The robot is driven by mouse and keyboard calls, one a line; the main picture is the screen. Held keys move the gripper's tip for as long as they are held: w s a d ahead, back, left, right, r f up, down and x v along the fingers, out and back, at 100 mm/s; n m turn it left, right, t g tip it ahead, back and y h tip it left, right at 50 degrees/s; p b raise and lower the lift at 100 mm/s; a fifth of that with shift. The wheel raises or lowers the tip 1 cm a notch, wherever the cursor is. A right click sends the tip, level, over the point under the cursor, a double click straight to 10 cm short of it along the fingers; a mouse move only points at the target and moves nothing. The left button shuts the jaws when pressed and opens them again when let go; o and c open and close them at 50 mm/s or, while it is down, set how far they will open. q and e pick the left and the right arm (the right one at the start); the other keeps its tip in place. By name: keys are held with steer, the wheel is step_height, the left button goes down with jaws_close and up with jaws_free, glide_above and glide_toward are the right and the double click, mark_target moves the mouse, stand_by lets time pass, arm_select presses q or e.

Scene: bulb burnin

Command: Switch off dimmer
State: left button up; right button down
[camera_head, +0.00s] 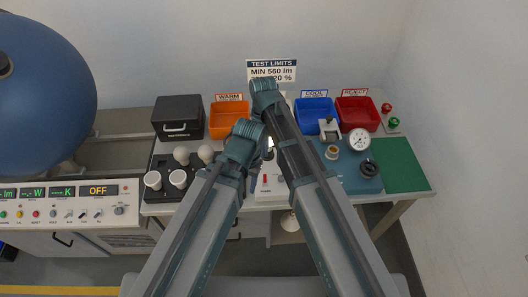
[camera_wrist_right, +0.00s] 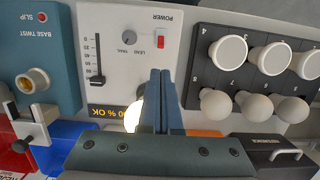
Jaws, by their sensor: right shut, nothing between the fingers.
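The dimmer (camera_wrist_right: 118,60) is a white panel, upside down in the right wrist view, with a red power switch (camera_wrist_right: 160,40), a small round knob and a slider with a black handle (camera_wrist_right: 97,80). In the head view its red switch (camera_head: 265,178) shows between my arms. My right gripper (camera_wrist_right: 160,73) is shut and empty, its fingers over the panel, pointing toward the switch but apart from it in the picture. A glowing bulb (camera_wrist_right: 133,118) shows beside the fingers. My left gripper is hidden behind its arm in the head view.
A black rack with white bulbs (camera_head: 182,155) stands left of the dimmer. The blue base twist tester (camera_head: 345,170) stands right. Orange (camera_head: 229,120), blue (camera_head: 315,112) and red bins (camera_head: 357,113) line the back. A large blue sphere (camera_head: 40,85) is far left.

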mark_target(265, 178)
steer(key=f+b, duration=0.2)
steer(key=f, duration=0.1)
steer(key=s+f+b, duration=0.1)
steer(key=f+b, duration=0.1)
steer(key=b, duration=0.1)
steer(key=f+b, duration=0.2)
steer(key=f, duration=0.1)
steer(key=shift+s+f+b, duration=0.25)
steer(key=shift+f+b, duration=0.05)
steer(key=shift+b, duration=0.1)
steer(key=shift+r, duration=0.1)
